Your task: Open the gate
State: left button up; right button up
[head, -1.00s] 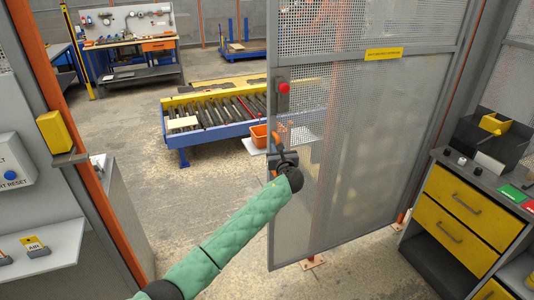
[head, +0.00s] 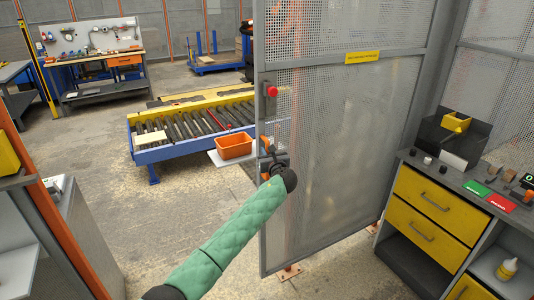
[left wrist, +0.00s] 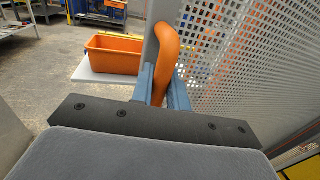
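The gate (head: 335,160) is a tall grey framed panel with mesh, a yellow label and a red button on its latch-side post. It stands ajar, with a wide gap between its left edge and the orange-edged post at left. My left gripper (head: 271,163) is at the gate's left edge, at handle height. In the left wrist view its blue fingers (left wrist: 161,88) are on both sides of the orange handle (left wrist: 166,50) and look closed on it. In the head view the gripper mostly hides the handle. My right gripper is not in view.
Through the gap stand a roller conveyor (head: 195,120) with an orange bin (head: 235,146) beside it and a workbench (head: 95,65). Open concrete floor lies in the gap. A cabinet with yellow drawers (head: 438,200) stands to the right of the gate; a grey cabinet (head: 75,235) stands at left.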

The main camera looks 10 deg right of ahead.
pick_arm(q)
jog(key=o, duration=0.3)
jog(key=shift+a, duration=0.1)
jog(key=shift+o, duration=0.2)
jog(key=shift+s, duration=0.1)
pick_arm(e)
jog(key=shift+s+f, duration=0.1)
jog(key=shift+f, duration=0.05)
